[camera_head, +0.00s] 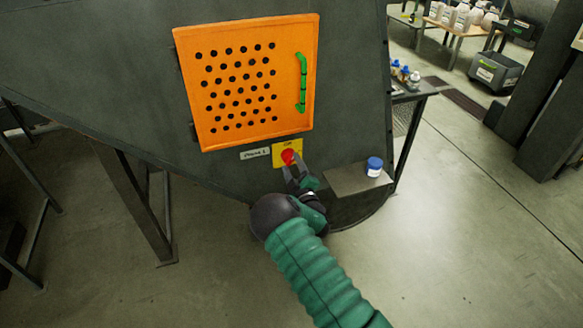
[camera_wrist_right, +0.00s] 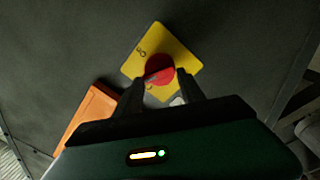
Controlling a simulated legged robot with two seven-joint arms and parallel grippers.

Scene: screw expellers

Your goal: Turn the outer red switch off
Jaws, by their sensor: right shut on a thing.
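The red switch (camera_head: 288,157) is a round red knob on a yellow plate (camera_head: 282,147) fixed to the dark machine wall, below the orange panel. In the right wrist view the red switch (camera_wrist_right: 158,70) shows on its tilted yellow plate (camera_wrist_right: 180,52). My right gripper (camera_head: 290,169) is at the switch, with its two fingers (camera_wrist_right: 160,82) on either side of the red knob and shut on it. The fingers hide part of the knob's lower side. My left gripper is not in view.
An orange perforated panel (camera_head: 205,105) with a green handle (camera_head: 302,82) is above the switch. A small shelf (camera_head: 345,180) holding a blue-lidded jar (camera_head: 374,167) juts out right of the gripper. A white label (camera_head: 255,153) is left of the plate. Open floor lies right.

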